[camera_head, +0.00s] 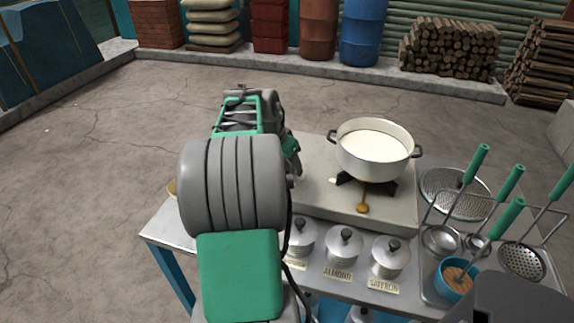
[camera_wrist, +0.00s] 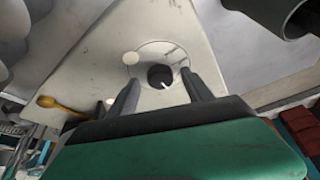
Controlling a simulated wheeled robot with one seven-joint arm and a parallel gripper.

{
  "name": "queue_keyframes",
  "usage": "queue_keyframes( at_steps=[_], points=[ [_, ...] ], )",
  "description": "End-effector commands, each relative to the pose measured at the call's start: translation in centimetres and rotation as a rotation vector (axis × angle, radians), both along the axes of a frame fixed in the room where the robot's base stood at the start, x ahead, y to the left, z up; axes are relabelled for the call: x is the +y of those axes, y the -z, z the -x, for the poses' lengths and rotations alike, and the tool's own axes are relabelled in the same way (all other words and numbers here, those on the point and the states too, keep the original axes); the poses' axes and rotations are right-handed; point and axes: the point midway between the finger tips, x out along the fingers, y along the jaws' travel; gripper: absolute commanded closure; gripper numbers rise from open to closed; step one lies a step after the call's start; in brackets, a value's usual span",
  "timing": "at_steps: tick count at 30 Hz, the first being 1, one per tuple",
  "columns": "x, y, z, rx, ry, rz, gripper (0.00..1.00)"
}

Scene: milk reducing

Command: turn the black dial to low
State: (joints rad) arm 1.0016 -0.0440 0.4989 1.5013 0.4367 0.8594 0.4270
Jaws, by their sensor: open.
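The black dial (camera_wrist: 160,76) sits on the pale stove panel (camera_wrist: 90,60) in the wrist view, inside a thin marked ring. A short white pointer mark shows at its lower right edge; I cannot read any setting label. My gripper (camera_wrist: 161,80) is open, with one dark finger on each side of the dial. I cannot tell whether either finger touches it. In the head view my arm hides the dial and the fingers. A white pot of milk (camera_head: 373,150) stands on the burner (camera_head: 378,188) at the stove's right.
Lidded metal pots (camera_head: 345,245) stand along the front. Green-handled ladles and strainers (camera_head: 475,165) and a blue cup (camera_head: 458,278) are at the right.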

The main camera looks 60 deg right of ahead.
Motion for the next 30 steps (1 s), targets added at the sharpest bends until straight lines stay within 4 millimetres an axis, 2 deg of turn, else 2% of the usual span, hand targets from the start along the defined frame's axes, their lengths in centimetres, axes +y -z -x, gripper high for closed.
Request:
queue_keyframes(
  at_steps=[8,27,30],
  points=[
    [-0.1,0.18,-0.01,-0.001,0.0,0.001,0.43],
    [-0.08,0.14,0.0,-0.001,0.0,0.001,0.95],
    [-0.09,0.14,0.0,-0.001,0.0,0.001,1.0]
  ],
)
